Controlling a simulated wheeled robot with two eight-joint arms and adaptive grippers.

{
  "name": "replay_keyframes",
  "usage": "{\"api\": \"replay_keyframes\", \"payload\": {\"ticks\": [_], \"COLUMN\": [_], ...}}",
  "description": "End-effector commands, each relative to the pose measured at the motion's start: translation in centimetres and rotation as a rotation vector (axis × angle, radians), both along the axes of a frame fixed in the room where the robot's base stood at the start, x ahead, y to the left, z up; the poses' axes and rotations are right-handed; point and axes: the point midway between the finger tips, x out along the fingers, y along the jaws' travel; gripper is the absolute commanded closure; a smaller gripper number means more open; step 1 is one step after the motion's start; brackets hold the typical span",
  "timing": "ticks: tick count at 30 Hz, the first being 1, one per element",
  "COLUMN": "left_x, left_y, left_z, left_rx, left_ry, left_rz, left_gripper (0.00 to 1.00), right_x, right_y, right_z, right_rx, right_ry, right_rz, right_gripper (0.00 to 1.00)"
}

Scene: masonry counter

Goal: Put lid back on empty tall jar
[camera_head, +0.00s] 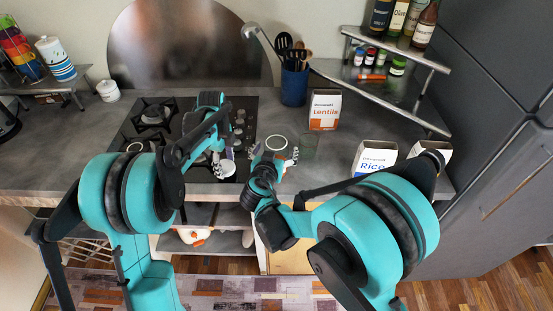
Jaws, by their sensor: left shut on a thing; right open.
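A white jar (276,142) stands near the counter's front edge, its round top facing up; its lower part is hidden by my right gripper. My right gripper (275,157) is open, with its fingers on either side of the jar; I cannot tell whether they touch it. My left gripper (222,158) is left of the jar, over the right side of the cooktop. It is shut on a small white thing (225,169) that looks like a lid, partly covered by the fingers.
The Lentils box (325,110), blue utensil holder (294,86) and Rice box (373,158) stand farther right or back. The black cooktop (133,130) is at left. A striped jar (58,62) stands on the left shelf.

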Motion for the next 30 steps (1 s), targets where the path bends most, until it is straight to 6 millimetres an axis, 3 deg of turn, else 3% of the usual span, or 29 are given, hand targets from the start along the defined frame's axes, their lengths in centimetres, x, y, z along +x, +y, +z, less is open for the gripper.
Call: {"api": "replay_keyframes", "payload": {"ticks": [3,12,14,21,30], "left_x": [0.0,0.0,0.0,0.0,0.0], "left_y": [0.0,0.0,0.0,0.0,0.0], "left_z": [-0.29,-0.2,-0.2,-0.2,-0.08], "left_rx": [0.0,0.0,0.0,0.0,0.0], "left_ry": [0.0,0.0,0.0,0.0,0.0], "left_rz": [0.0,0.0,0.0,0.0,0.0], "left_gripper": [0.5,0.5,0.5,0.5,0.5], "right_x": [1.01,1.01,1.0,0.99,1.0], "right_y": [-0.18,-0.17,-0.17,-0.17,-0.16], "right_z": [-0.39,-0.3,-0.3,-0.3,-0.01], "right_rx": [-0.001,-0.001,-0.001,0.0,-0.001], "right_ry": [-0.001,0.0,0.0,0.0,-0.001], "right_rz": [0.0,0.001,0.001,0.001,0.001], "right_gripper": [0.09,0.09,0.22,0.84,0.84]}}
